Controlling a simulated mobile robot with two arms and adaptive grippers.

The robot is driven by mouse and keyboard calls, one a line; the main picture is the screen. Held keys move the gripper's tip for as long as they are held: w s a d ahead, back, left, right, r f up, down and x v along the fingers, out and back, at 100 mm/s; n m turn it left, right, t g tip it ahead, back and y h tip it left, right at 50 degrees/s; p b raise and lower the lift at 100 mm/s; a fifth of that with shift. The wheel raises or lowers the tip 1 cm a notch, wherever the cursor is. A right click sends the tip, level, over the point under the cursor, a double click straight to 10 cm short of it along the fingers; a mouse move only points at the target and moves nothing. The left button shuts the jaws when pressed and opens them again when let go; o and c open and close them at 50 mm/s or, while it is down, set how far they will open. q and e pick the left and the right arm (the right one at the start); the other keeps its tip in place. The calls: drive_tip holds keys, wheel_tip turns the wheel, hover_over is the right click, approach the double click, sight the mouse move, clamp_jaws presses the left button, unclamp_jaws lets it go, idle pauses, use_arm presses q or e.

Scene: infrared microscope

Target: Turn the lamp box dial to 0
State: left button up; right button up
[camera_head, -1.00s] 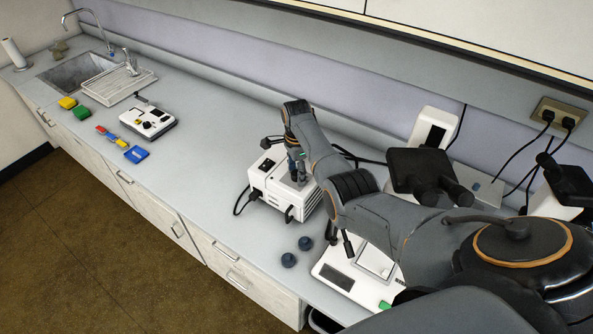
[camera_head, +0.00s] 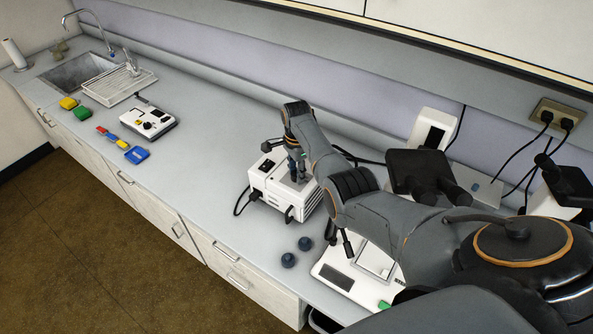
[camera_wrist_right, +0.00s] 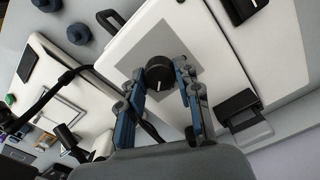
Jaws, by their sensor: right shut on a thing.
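The lamp box (camera_head: 283,203) is a white box on the bench beneath my right arm in the head view; its white top also shows in the wrist view (camera_wrist_right: 200,35). The dial (camera_wrist_right: 158,72) is a round black knob with a white line, on a grey panel of that top. My right gripper (camera_wrist_right: 160,82) is shut on the dial, one finger on each side. In the head view the right gripper (camera_head: 298,175) points down onto the box top and hides the dial. I cannot read any scale marks. My left gripper is not in view.
Two dark round knobs (camera_head: 289,260) lie on the bench before the box. A microscope with black eyepieces (camera_head: 425,175) stands to the right, partly behind my arm. A white control box (camera_head: 147,122) and coloured items stand left. The bench between is clear.

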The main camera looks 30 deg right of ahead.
drive_tip(key=n, duration=0.2)
drive_tip(key=shift+n+p, duration=0.4)
drive_tip(key=n, duration=0.3)
drive_tip(key=shift+n+p, duration=0.3)
drive_tip(key=shift+p, duration=0.05)
drive_tip(key=n, duration=0.6)
drive_tip(key=shift+p, duration=0.35)
drive_tip(key=n, duration=0.6)
drive_tip(key=shift+n, duration=0.3)
drive_tip(key=n, duration=0.5)
drive_tip(key=shift+n, duration=0.4)
drive_tip(key=o, duration=1.1)
drive_tip(key=shift+o, duration=0.2)
